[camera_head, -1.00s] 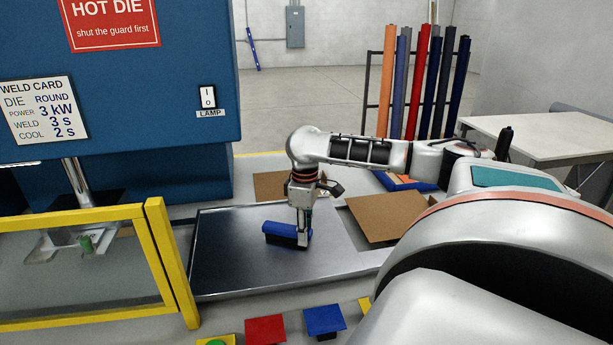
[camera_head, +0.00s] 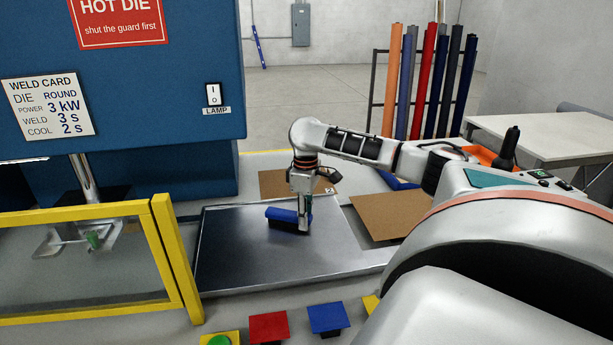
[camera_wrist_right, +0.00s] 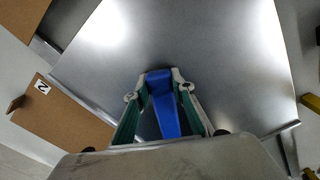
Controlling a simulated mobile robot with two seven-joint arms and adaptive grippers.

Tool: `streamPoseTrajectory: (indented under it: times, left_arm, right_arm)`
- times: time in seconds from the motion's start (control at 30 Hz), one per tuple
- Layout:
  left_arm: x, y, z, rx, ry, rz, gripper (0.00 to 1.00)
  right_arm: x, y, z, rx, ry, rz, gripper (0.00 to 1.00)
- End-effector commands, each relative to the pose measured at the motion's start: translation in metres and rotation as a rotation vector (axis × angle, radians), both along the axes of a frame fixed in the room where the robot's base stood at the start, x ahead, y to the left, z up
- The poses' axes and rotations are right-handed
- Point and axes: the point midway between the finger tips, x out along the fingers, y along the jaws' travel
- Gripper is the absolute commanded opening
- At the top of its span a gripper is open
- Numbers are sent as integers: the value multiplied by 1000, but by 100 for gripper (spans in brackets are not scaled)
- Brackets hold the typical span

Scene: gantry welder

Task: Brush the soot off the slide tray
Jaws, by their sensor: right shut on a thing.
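The slide tray (camera_head: 250,265) is a wide, shiny metal tray with a raised rim in the middle of the head view. Its visible surface looks grey and clean, with no clear soot patch; the part under the brush is hidden. My right gripper (camera_head: 304,226) is shut on the blue brush (camera_head: 283,216) over the far part of the tray. In the right wrist view the gripper (camera_wrist_right: 160,82) holds the blue brush handle (camera_wrist_right: 166,112) between its fingers, with the bare tray (camera_wrist_right: 190,45) around it. Contact between bristles and tray cannot be told. My left gripper is not in view.
A yellow-framed guard (camera_head: 175,262) stands left of the tray. Brown boards (camera_head: 385,214) lie behind and right. A rack of coloured tubes (camera_head: 425,85) and a white table (camera_head: 550,135) stand behind right.

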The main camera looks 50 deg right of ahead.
Motion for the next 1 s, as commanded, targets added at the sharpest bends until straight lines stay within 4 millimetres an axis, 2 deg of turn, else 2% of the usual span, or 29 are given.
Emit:
streamPoseTrajectory:
  times: [0.37, 0.8, 1.0]
  left_arm:
    - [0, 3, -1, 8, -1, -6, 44]
    - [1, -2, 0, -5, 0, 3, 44]
    - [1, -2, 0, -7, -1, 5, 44]
  right_arm:
    - [-12, -12, -1, -4, 7, 0, 2]
    - [-36, 9, 1, -2, 6, 1, 2]
    - [-40, 14, 2, -2, 4, 0, 2]
